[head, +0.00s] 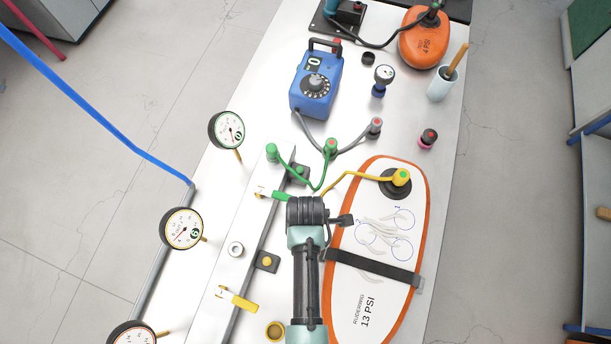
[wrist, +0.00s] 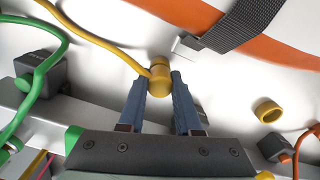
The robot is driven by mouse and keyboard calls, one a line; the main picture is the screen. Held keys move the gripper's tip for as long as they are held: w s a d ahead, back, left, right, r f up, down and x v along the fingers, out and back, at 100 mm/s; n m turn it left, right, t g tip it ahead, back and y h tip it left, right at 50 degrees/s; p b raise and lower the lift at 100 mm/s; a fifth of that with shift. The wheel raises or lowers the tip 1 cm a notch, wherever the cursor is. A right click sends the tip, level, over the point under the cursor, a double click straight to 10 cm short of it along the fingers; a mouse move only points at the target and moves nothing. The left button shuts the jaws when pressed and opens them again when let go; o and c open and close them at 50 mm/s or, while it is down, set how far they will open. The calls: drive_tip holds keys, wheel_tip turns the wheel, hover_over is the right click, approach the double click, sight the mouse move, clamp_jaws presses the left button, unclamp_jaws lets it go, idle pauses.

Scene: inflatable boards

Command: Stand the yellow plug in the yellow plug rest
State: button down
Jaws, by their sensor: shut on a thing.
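My gripper (wrist: 160,92) is shut on the yellow plug (wrist: 160,72), held between the fingertips in the wrist view. The plug's yellow hose runs up and left in that view. In the head view the plug and fingertips are hidden under my arm, and the hose (head: 350,178) leads to a yellow fitting (head: 401,178) on the orange-rimmed board. A short, hollow yellow ring, which looks like the yellow plug rest (head: 275,331), stands on the bench near the bottom. It shows empty in the wrist view (wrist: 267,110), right of the plug and apart from it.
The white board (head: 352,290) lies right of my arm with a dark strap (head: 372,269) across it. A metal rail (head: 222,280) with a yellow lever (head: 238,299) and gauges runs on the left. A yellow-knobbed block (head: 267,262) and a green hose (head: 310,184) are near my arm.

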drive_tip(key=c, duration=0.5)
unclamp_jaws()
wheel_tip(320, 180, up, 13)
drive_tip(key=shift+f+b, duration=0.1)
drive_tip(key=shift+b, duration=0.2)
idle(0.3)
